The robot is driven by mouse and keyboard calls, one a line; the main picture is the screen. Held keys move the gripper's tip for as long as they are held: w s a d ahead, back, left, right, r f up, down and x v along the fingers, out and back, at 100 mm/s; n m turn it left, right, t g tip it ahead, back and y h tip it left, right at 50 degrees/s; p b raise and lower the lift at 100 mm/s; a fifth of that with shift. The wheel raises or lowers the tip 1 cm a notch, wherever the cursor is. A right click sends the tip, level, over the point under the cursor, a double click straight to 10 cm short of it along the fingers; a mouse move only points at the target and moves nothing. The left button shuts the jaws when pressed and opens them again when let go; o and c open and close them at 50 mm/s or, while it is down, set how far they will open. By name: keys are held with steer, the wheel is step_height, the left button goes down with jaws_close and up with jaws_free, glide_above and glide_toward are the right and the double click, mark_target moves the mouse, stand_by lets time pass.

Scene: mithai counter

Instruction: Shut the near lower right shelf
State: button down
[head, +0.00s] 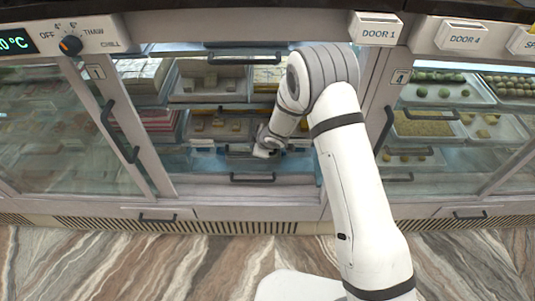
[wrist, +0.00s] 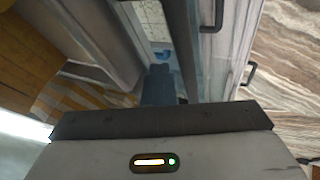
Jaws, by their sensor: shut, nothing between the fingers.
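The near lower right shelf (head: 295,179) is low in the open bay of the display case, behind door 1's opening. It has a pale front with a dark bar handle (head: 252,178). My arm reaches down into the bay, and my gripper (head: 263,153) is just above and behind that handle, small in the head view. In the wrist view my gripper (wrist: 160,88) shows as a shut blue tip with nothing held. A pale front with a dark handle (wrist: 217,15) lies just right of the tip. I cannot tell whether the tip touches the shelf.
Upper right shelf trays (head: 210,85) hold sweets, and stacked boxes (head: 145,75) fill the left side. The sliding glass door (head: 70,140) stands left of the opening. A frame post (head: 375,95) borders the right. Lower drawer handles (head: 157,218) are beneath.

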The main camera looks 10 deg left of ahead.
steer(key=v, duration=0.4)
steer(key=shift+w+a+r, duration=0.15)
steer(key=shift+w, duration=0.05)
steer(key=s+d+b, duration=0.2)
steer(key=s+d, duration=0.6)
steer(key=d, duration=0.2)
steer(key=d+r+m+t+h+p, duration=0.2)
steer(key=d+r+m+h+p, duration=0.5)
steer(key=d+r, duration=1.1)
steer(key=s+d+r+m+g+p, duration=0.1)
steer(key=s+d+r+m+g, duration=0.1)
steer(key=s+r+m, duration=0.4)
steer(key=s+d+r+m+g+y+p, duration=0.1)
steer(key=s+d+r+m, duration=0.3)
steer(key=s+r, duration=0.7)
steer(key=s+m, duration=0.2)
steer(key=s, duration=0.1)
steer(key=shift+d+r+m+g, duration=0.3)
steer(key=shift+d+g, duration=0.1)
